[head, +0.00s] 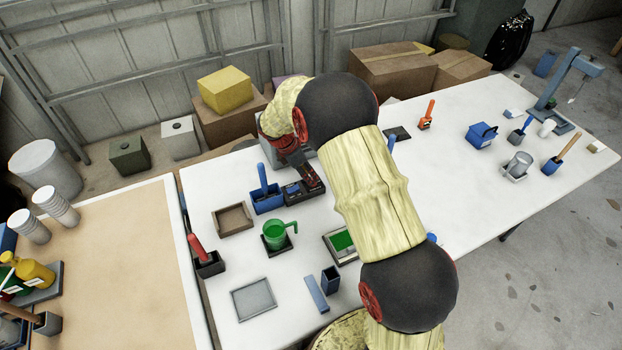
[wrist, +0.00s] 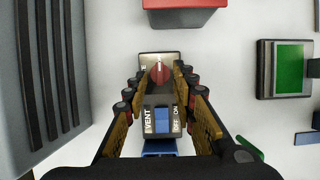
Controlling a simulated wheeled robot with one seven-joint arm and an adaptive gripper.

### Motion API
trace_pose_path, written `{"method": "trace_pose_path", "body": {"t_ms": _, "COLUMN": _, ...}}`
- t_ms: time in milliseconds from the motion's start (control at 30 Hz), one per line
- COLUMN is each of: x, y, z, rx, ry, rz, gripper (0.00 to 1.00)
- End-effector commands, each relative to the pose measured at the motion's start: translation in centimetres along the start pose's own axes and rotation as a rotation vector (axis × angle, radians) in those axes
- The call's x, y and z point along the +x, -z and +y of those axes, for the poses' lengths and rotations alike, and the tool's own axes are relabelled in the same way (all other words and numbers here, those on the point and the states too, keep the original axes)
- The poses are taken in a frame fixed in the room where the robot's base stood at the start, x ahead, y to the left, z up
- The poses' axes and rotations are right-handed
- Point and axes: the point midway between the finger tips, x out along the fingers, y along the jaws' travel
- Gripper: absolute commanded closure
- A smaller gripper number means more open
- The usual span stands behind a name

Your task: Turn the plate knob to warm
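In the wrist view a red knob (wrist: 160,73) sits on a small metallic panel (wrist: 146,60); a pale line on the knob points toward the top of the picture. Lettering beside the knob is mostly hidden or too small to read. My gripper (wrist: 159,76) is open, with one finger on each side of the knob; I cannot tell whether either touches it. In the head view my gripper (head: 308,178) is over these controls, and the knob is hidden.
A grey grooved box (wrist: 50,75) stands close on the left in the wrist view, and a red container (wrist: 180,18) at the top. A green-topped block (wrist: 286,70) lies to the right. In the head view a blue caddy (head: 268,203) stands beside the controls, with a green jug (head: 275,236) nearer.

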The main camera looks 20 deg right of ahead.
Motion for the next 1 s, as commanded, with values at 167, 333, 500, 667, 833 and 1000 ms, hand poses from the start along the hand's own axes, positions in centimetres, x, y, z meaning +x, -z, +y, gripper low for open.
{"method": "trace_pose_path", "body": {"t_ms": 167, "x": 2.2, "y": 0.1, "z": 0.0, "rx": 0.000, "ry": 0.000, "rz": 0.000, "gripper": 0.73}}
{"method": "trace_pose_path", "body": {"t_ms": 333, "x": 2.4, "y": 0.0, "z": 0.0, "rx": 0.001, "ry": -0.001, "rz": 0.000, "gripper": 0.73}}
{"method": "trace_pose_path", "body": {"t_ms": 500, "x": 2.3, "y": 0.0, "z": 0.0, "rx": 0.001, "ry": -0.001, "rz": 0.000, "gripper": 0.77}}
{"method": "trace_pose_path", "body": {"t_ms": 667, "x": 2.3, "y": 0.0, "z": 0.0, "rx": 0.001, "ry": -0.001, "rz": 0.000, "gripper": 0.86}}
{"method": "trace_pose_path", "body": {"t_ms": 833, "x": 2.3, "y": 0.0, "z": 0.0, "rx": 0.001, "ry": -0.001, "rz": 0.000, "gripper": 0.96}}
{"method": "trace_pose_path", "body": {"t_ms": 1000, "x": 2.3, "y": 0.0, "z": 0.0, "rx": 0.001, "ry": -0.001, "rz": 0.000, "gripper": 1.00}}
